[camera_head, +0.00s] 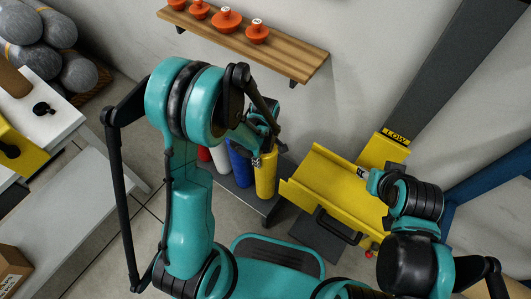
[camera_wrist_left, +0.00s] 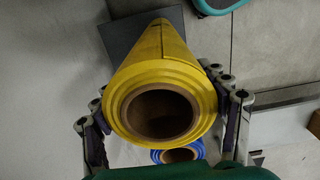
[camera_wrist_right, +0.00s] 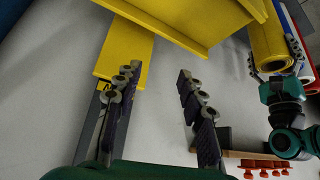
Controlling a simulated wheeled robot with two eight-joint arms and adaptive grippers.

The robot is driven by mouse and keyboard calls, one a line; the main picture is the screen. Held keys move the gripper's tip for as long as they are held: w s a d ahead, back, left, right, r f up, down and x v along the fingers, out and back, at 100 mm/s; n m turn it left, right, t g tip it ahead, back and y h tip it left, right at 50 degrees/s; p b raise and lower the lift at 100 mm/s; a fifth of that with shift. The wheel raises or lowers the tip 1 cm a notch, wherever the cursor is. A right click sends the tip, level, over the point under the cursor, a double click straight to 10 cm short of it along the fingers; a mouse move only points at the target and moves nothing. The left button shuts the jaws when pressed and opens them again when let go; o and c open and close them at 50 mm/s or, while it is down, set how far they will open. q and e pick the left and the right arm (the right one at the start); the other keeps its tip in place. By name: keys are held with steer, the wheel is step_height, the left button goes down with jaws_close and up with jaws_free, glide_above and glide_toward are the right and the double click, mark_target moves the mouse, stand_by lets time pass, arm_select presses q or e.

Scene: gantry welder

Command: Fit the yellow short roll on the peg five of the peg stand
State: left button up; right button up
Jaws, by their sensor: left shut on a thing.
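A yellow roll (camera_head: 266,182) stands roughly upright over the dark grey peg stand (camera_head: 257,203), at the right end of a row of rolls. My left gripper (camera_head: 264,158) is shut on its upper part. In the left wrist view the yellow roll (camera_wrist_left: 165,68) lies between the fingers, its hollow brown core facing the camera. Its lower end and any peg under it are hidden, so I cannot tell whether it sits on a peg. My right gripper (camera_wrist_right: 158,74) is open and empty beside the yellow cart (camera_wrist_right: 190,22).
Blue (camera_head: 240,163), white (camera_head: 220,158) and red (camera_head: 204,154) rolls stand left of the yellow one. The yellow cart is close on the right. A wooden shelf (camera_head: 290,52) with orange-red knobs hangs on the wall above. A white table (camera_head: 50,115) is at left.

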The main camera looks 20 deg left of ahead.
arm_select(q)
steer(key=shift+f+b, duration=1)
steer(key=shift+f, duration=1.1)
steer(key=o, duration=2)
steer(key=shift+c, duration=0.2)
step_height(320, 180, up, 12)
steer(key=s+a+r+m+t, duration=0.4)
steer(key=s+r+m+t, duration=0.3)
steer(key=s+r+m, duration=0.3)
steer(key=shift+s+a+r+m, duration=0.25)
steer(key=shift+r+m, duration=0.6)
steer(key=shift+m, duration=1.15)
